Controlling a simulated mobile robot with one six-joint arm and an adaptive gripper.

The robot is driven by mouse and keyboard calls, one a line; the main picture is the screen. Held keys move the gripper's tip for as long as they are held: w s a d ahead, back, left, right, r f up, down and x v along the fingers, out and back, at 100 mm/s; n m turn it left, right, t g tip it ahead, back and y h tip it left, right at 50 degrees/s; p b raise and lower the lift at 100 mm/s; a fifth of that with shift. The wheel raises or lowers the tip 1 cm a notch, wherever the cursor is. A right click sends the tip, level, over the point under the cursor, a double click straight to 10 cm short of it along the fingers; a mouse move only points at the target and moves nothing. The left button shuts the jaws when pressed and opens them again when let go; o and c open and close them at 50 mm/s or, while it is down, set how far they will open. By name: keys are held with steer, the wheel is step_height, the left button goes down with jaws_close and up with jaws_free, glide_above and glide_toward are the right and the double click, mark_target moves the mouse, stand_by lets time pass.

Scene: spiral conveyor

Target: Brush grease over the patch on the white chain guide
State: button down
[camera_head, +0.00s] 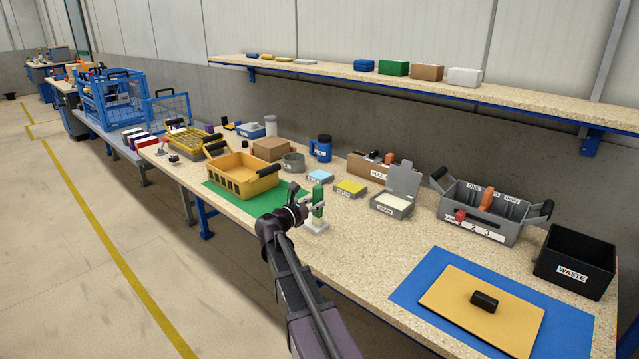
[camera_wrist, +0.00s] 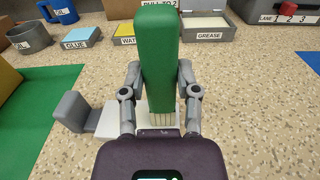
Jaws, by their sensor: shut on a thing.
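My gripper (camera_wrist: 160,95) is shut on a brush with a thick green handle (camera_wrist: 160,50) and pale bristles (camera_wrist: 162,118). In the head view the green handle (camera_head: 318,198) stands upright at my gripper (camera_head: 302,207). A white piece with a grey block (camera_wrist: 72,112) lies behind and left of the bristles; whether the bristles touch it I cannot tell. The grease box (camera_head: 392,211) is grey, has its lid raised and holds pale grease; it also shows in the wrist view (camera_wrist: 208,36). I cannot make out the white chain guide or its patch for certain.
Glue (camera_head: 319,177) and water (camera_head: 350,188) trays stand behind the brush. A yellow crate (camera_head: 240,187) sits on a green mat at left. A grey tool caddy (camera_head: 480,232), black waste bin (camera_head: 574,272) and blue mat (camera_head: 415,292) with a tan board are at right.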

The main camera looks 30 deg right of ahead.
mark_target(316, 194)
steer(key=shift+s+d+r, duration=0.1)
steer(key=shift+s+r, duration=0.1)
steer(key=shift+s, duration=0.05)
steer(key=shift+w+r+p, duration=0.1)
steer(key=shift+r+p, duration=0.7)
steer(key=shift+p, duration=0.05)
steer(key=shift+r+p, duration=0.55)
steer(key=shift+r, duration=0.2)
step_height(316, 194, up, 5)
steer(key=p, duration=0.4)
steer(key=shift+f+p, duration=0.2)
steer(key=shift+p, duration=0.15)
steer(key=c, duration=1)
jaws_free()
steer(key=shift+f, duration=0.1)
jaws_close()
